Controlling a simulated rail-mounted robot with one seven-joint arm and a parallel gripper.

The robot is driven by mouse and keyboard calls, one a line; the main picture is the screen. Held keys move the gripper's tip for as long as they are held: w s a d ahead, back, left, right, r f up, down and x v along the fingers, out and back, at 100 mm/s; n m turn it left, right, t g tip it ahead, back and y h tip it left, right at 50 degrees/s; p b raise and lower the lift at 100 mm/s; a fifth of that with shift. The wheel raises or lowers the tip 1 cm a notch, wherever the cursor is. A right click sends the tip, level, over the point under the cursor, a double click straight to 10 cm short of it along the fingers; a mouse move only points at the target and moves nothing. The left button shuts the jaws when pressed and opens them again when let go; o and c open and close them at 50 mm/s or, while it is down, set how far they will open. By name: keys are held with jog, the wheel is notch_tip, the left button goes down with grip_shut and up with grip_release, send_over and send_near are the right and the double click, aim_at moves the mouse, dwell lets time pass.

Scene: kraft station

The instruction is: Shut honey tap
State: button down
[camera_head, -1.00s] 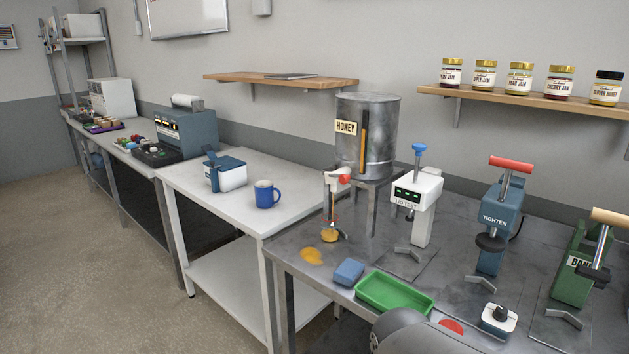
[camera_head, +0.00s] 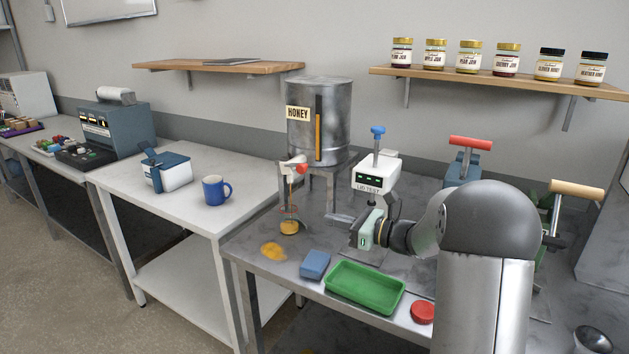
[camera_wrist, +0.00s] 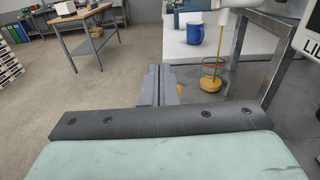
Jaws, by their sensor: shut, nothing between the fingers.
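The honey tank (camera_head: 335,122), a metal drum labelled HONEY, stands on a metal stand. Its pale tap (camera_head: 291,166) has a red handle (camera_head: 302,169) at the front left. A thin amber strand hangs below the tap into a clear jar with honey (camera_head: 290,227) at its bottom. That jar also shows in the wrist view (camera_wrist: 211,86), ahead and right of my fingers. My gripper (camera_head: 330,216) is shut and empty, low over the bench, right of the jar and apart from it, below the tap's height. The wrist view shows its fingertips together (camera_wrist: 160,72); the tap handle is not visible there.
An amber puddle (camera_head: 273,251), a blue sponge (camera_head: 315,264), a green tray (camera_head: 365,287) and a red lid (camera_head: 423,312) lie along the bench front. The lid tester (camera_head: 376,175) stands close behind my gripper. A blue mug (camera_head: 215,191) is on the white table.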

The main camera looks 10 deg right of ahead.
jog(key=w+d+m+t, duration=0.2)
jog(key=d, duration=0.1)
jog(key=w+d+m, duration=0.1)
jog(key=d, duration=0.1)
jog(key=shift+r+t+h, duration=0.3)
jog(key=shift+t, duration=0.1)
jog(key=r+p+x, duration=0.2)
jog(key=p+x, duration=0.2)
jog(key=x, duration=0.8)
jog(key=shift+w+r, duration=0.3)
jog(key=shift+r, duration=0.15)
jog(key=shift+r, duration=0.1)
